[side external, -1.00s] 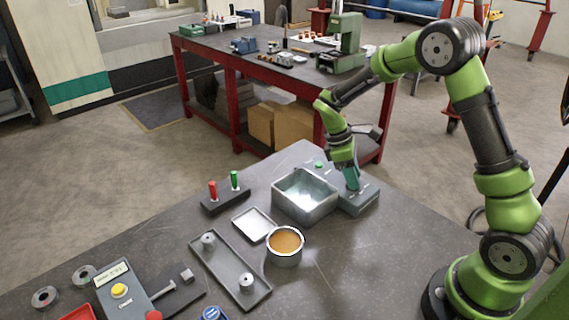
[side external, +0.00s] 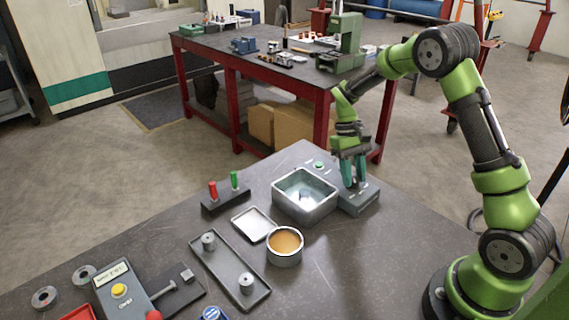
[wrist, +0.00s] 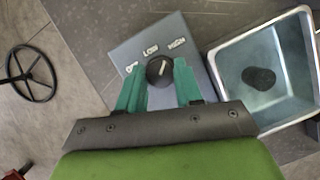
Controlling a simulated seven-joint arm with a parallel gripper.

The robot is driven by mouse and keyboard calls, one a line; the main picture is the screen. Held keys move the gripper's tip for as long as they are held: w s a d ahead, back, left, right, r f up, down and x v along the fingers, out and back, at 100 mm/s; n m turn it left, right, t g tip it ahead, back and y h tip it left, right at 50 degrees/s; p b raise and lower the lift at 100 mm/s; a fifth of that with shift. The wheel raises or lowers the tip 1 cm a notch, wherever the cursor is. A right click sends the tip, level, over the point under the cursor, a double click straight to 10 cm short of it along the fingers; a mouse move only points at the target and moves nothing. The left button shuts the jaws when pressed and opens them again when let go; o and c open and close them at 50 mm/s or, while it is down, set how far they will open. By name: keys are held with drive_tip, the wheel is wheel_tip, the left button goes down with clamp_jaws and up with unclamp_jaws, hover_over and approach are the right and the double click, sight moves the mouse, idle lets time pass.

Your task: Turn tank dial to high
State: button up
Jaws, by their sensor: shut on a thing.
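The dial (wrist: 160,70) is a round black knob with a white pointer mark on a grey control box (wrist: 130,48) labelled OFF, LOW and HIGH. The pointer aims up and slightly right, towards the HIGH side. In the wrist view my gripper (wrist: 160,82) has its teal fingers on either side of the dial, shut on it. The metal tank (side external: 305,215) stands beside the box with a dark round thing (wrist: 260,78) inside.
A metal pot of orange stuff (side external: 285,243), a small tray (side external: 254,224) and a long plate with two pegs (side external: 228,268) lie in front of the tank. A stand with red and green pegs (side external: 225,201) is to its left.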

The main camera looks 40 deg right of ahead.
drive_tip(key=shift+m+t+y, duration=0.3)
drive_tip(key=shift+m+y, duration=0.1)
drive_tip(key=shift+m, duration=0.7)
drive_tip(key=o, duration=1)
drive_tip(key=v, duration=1.7)
drive_tip(key=shift+d+f, duration=0.1)
drive_tip(key=shift+d, duration=0.05)
